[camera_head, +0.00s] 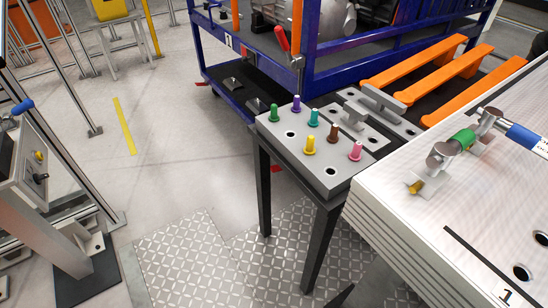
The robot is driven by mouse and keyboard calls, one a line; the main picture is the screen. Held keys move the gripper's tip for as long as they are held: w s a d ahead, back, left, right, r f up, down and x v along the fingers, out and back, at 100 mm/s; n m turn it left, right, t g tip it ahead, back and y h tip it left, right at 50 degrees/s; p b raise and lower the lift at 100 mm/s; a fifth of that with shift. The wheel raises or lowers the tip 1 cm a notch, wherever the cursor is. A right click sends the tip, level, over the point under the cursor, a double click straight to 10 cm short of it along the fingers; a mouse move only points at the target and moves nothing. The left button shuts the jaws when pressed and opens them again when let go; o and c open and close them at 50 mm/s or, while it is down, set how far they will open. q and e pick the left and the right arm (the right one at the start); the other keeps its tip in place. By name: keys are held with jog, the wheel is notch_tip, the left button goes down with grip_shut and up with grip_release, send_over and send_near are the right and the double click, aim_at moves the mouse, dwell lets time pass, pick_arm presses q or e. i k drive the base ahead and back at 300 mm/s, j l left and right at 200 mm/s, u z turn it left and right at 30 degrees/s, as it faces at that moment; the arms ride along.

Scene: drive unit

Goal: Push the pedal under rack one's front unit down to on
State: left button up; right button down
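A blue rack (312,60) stands at the top middle, with a small white label (228,40) too small to read for certain. Grey machine units (335,18) sit on it, cut off by the top edge. On its low black shelf lie two small dark pedal-like plates, one farther back (232,83) and one nearer (256,105). I cannot tell whether either is pressed down. A red-handled lever (282,40) stands at the rack's front corner. Neither of my grippers is in view.
A grey table (300,160) with several coloured pegs stands before the rack. A white slab (440,190) marked 1, with a blue and green handle (515,135), fills the right. A control box on a post (30,165) stands left. Floor between is clear.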

aim_at(275, 169)
jog(key=i+j+z, duration=0.1)
jog(key=i+j, duration=0.25)
jog(key=i+j+z, duration=0.1)
jog(key=i+j, duration=0.25)
jog(key=i+j+z, duration=0.1)
jog(key=i+j, duration=0.2)
jog(key=i+j+z, duration=0.1)
jog(key=i+j, duration=0.2)
jog(key=j, duration=0.25)
jog(key=i+j+z, duration=0.15)
jog(key=i+j, duration=0.15)
jog(key=j, duration=0.15)
jog(key=i+j+z, duration=0.1)
jog(key=i+j, duration=0.2)
jog(key=j, duration=0.15)
jog(key=i+j+z, duration=0.1)
jog(key=i+j, duration=0.15)
jog(key=j, duration=0.25)
jog(key=i+j+z, duration=0.1)
jog(key=i+j, duration=0.15)
jog(key=j, duration=0.25)
jog(key=i+l, duration=0.4)
